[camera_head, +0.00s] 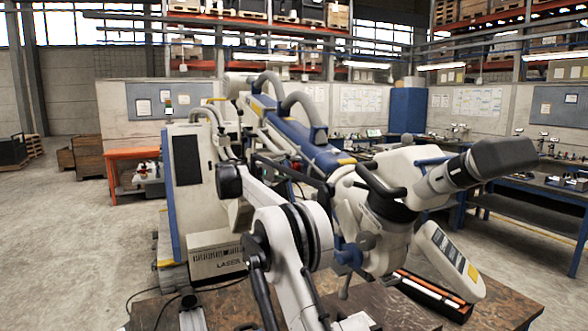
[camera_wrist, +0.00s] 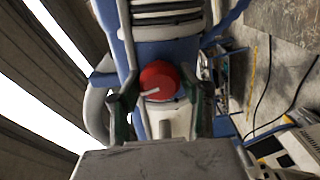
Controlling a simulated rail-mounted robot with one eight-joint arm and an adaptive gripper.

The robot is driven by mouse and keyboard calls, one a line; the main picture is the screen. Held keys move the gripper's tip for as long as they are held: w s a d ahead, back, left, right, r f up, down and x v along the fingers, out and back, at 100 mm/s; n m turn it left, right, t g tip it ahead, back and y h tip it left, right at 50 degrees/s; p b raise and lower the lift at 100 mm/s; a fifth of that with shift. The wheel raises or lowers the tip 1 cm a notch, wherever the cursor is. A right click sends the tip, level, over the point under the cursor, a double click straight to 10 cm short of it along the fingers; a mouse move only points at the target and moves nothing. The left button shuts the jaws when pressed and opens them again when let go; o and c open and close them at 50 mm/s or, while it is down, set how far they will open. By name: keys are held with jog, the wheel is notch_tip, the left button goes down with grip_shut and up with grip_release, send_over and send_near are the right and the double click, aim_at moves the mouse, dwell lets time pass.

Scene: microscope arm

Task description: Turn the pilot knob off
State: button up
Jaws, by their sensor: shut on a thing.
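The pilot knob (camera_wrist: 161,76) is a round red knob with a short white pointer mark, seen in the middle of the wrist view. The mark lies nearly level in that picture, its left end slightly lower. My gripper (camera_wrist: 158,92) has one dark finger on each side of the knob and is shut on it. The knob sits on a white and blue housing (camera_wrist: 154,31) with ribbed bands. In the head view, the large white and blue microscope arm (camera_head: 300,138) fills the middle. I cannot make out the knob or my fingertips there.
In the head view, the microscope head (camera_head: 385,205) with its dark eyepiece (camera_head: 497,160) hangs at the right over a brown table (camera_head: 520,306). Open floor (camera_head: 60,230) lies at the left.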

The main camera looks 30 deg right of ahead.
jog(key=o, duration=1.1)
jog(key=shift+o, duration=0.2)
jog(key=shift+a, duration=0.1)
jog(key=w+a, duration=0.1)
jog(key=a, duration=1)
jog(key=shift+a, duration=0.4)
